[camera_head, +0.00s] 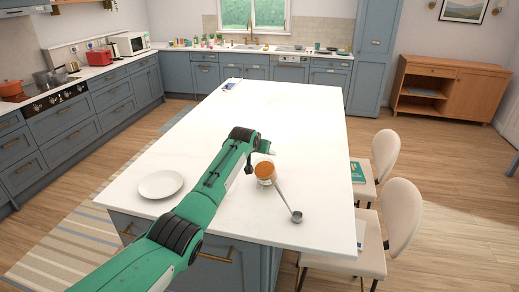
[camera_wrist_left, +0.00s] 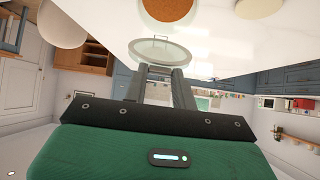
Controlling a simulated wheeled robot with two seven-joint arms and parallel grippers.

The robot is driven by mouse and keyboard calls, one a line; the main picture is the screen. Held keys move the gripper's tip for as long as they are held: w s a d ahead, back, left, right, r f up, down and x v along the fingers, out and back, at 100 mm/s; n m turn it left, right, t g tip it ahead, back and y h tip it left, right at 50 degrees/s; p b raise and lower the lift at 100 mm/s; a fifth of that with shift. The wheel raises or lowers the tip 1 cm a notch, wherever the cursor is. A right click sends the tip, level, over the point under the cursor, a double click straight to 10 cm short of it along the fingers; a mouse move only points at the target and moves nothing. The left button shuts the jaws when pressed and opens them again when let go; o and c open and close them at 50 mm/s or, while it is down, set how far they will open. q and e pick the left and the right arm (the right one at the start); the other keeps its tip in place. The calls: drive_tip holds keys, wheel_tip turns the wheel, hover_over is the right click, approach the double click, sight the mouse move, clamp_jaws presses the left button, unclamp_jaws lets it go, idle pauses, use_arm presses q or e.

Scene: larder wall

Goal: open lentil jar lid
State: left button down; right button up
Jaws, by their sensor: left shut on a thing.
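The lentil jar (camera_head: 265,172) stands on the white island, with orange lentils showing in its round top. In the left wrist view the lentils (camera_wrist_left: 168,9) show as an orange-brown disc at the top edge. A clear, round glass lid (camera_wrist_left: 160,50) with a pale rim is at the fingertips of my left gripper (camera_wrist_left: 163,70), apart from the lentil disc in that picture. My left gripper (camera_head: 267,147) is shut on the lid, just behind the jar in the head view. The lid is hard to make out there. My right gripper is not in view.
A long-handled metal scoop (camera_head: 297,215) lies in front of the jar. A white plate (camera_head: 160,184) lies to the left on the island (camera_head: 300,120). Two pale chairs (camera_head: 400,215) stand along the right edge. The island's far part is mostly clear.

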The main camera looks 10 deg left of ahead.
use_arm(q)
drive_tip(key=c, duration=1.1)
unclamp_jaws()
drive_tip(key=shift+r, duration=0.15)
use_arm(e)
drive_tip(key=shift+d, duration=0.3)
use_arm(q)
drive_tip(key=shift+s, duration=0.1)
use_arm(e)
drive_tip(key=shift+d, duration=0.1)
use_arm(q)
drive_tip(key=b+v, duration=0.3)
drive_tip(key=v, duration=1)
drive_tip(key=shift+s+a+r+b, duration=0.15)
drive_tip(key=shift+s+r+b, duration=0.1)
drive_tip(key=shift+b, duration=0.1)
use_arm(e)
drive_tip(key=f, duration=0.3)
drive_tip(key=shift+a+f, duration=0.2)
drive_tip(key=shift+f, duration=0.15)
